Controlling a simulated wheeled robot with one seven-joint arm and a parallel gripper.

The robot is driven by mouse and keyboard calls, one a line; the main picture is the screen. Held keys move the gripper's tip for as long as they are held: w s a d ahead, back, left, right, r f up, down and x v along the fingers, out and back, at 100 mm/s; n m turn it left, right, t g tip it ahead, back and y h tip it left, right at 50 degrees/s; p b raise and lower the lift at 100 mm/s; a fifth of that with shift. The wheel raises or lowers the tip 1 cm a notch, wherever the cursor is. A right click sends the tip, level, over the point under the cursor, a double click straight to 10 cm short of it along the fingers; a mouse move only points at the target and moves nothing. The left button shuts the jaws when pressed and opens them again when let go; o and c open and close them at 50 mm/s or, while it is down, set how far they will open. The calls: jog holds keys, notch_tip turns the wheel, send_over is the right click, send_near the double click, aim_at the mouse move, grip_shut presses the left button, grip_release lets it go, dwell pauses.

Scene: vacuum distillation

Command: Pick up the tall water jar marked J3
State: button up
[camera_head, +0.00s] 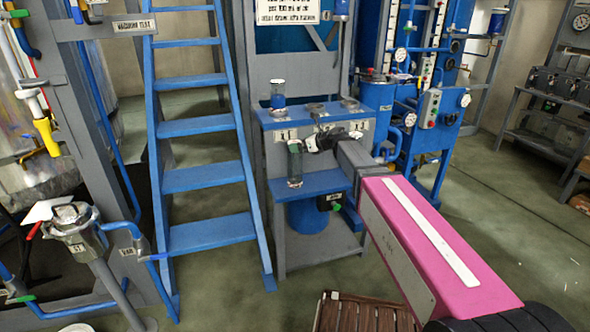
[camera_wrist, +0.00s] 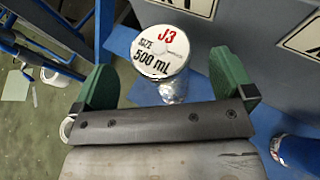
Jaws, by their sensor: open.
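In the head view a tall jar (camera_head: 295,165) stands upright on the lower blue shelf, apparently the same one. My gripper (camera_wrist: 165,68) is open, its green fingers to the left and right of the lid in the wrist view. In the head view my gripper (camera_head: 306,145) is at the jar's upper right. I see no finger clearly touching the jar. Most of its body is hidden below the lid in the wrist view.
A smaller jar (camera_head: 278,96) stands on the upper blue-edged bench (camera_head: 262,118). The lower shelf (camera_head: 325,181) has bare room right of the tall jar. A blue ladder (camera_head: 203,127) stands to the left. A brown slatted crate (camera_head: 365,315) is on the floor in front.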

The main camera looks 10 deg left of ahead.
jog(key=x, duration=0.4)
jog(key=c, duration=1.5)
jog(key=shift+r, duration=0.1)
